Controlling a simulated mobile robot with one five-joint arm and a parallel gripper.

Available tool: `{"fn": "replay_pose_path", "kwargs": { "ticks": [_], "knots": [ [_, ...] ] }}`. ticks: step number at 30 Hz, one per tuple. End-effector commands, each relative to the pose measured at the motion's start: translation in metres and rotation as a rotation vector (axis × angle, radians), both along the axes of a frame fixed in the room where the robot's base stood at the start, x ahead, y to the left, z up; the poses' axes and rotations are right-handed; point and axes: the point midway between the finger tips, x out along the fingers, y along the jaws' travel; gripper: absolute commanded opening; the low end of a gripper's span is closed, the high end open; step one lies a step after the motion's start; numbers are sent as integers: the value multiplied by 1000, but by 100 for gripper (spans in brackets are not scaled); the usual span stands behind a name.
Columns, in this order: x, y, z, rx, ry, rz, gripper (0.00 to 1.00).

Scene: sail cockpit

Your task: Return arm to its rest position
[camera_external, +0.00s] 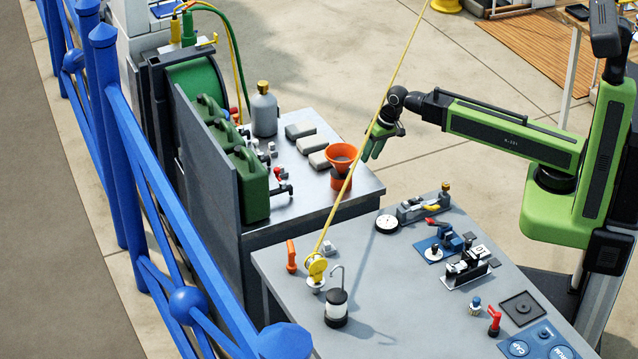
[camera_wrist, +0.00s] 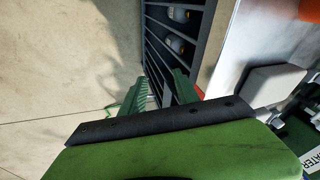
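My arm is green and black and reaches left from its column at the right of the external view. My gripper (camera_external: 374,144) hangs in the air at the arm's end, to the right of an orange funnel (camera_external: 341,157) on the far metal bench. In the wrist view my gripper (camera_wrist: 163,90) shows two green toothed fingers with a gap between them. Nothing is seen between the fingers. The gripper is tilted downward, above the floor beside the bench edge.
A yellow rope (camera_external: 375,125) runs diagonally close to my gripper, down to a yellow pulley (camera_external: 316,266). The near grey table (camera_external: 400,290) carries a gauge (camera_external: 387,223), a lantern (camera_external: 336,308) and several fittings. Green jerrycans (camera_external: 250,186) stand left. Blue railing (camera_external: 150,170) borders the left. Open floor lies behind the arm.

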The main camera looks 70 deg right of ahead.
Motion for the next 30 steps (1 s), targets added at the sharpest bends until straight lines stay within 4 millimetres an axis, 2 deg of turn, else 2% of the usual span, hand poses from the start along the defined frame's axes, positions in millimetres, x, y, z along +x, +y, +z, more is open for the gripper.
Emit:
{"fn": "replay_pose_path", "kwargs": {
  "ticks": [1, 3, 11, 12, 24, 27, 30],
  "knots": [
    [-16, 19, -9, -26, 37, 73, 37],
    [-37, 40, -17, -61, 92, 175, 37],
    [-119, 99, -38, -185, 293, 541, 37],
    [-114, 96, -14, -184, 290, 533, 37],
    [-111, 94, 86, -180, 285, 524, 37],
    [-111, 95, 102, -179, 285, 523, 37],
    [-111, 95, 106, -179, 285, 523, 37]
  ]
}}
